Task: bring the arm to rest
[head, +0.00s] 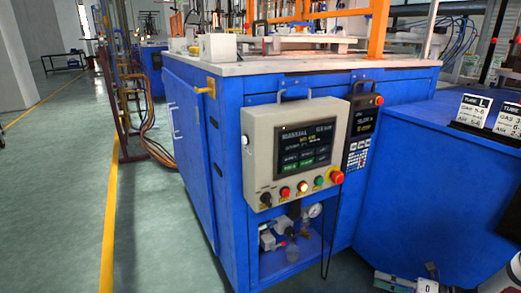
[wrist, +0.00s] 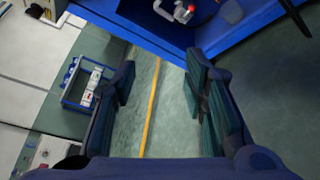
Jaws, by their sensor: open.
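My gripper (wrist: 158,92) shows in the wrist view with its two dark finger pads wide apart. It is open and nothing is between the fingers. Below it the green floor and a yellow floor line (wrist: 152,105) show in the gap. In the head view my arm and gripper are not seen, apart from a possible small part at the bottom right that I cannot make out.
A blue machine cabinet (head: 225,185) with a grey control panel (head: 294,148) fills the middle of the head view. A blue bench (head: 425,170) with label cards (head: 473,108) stands at the right. Open green floor (head: 60,190) lies left. A blue-framed cart (wrist: 88,85) shows in the wrist view.

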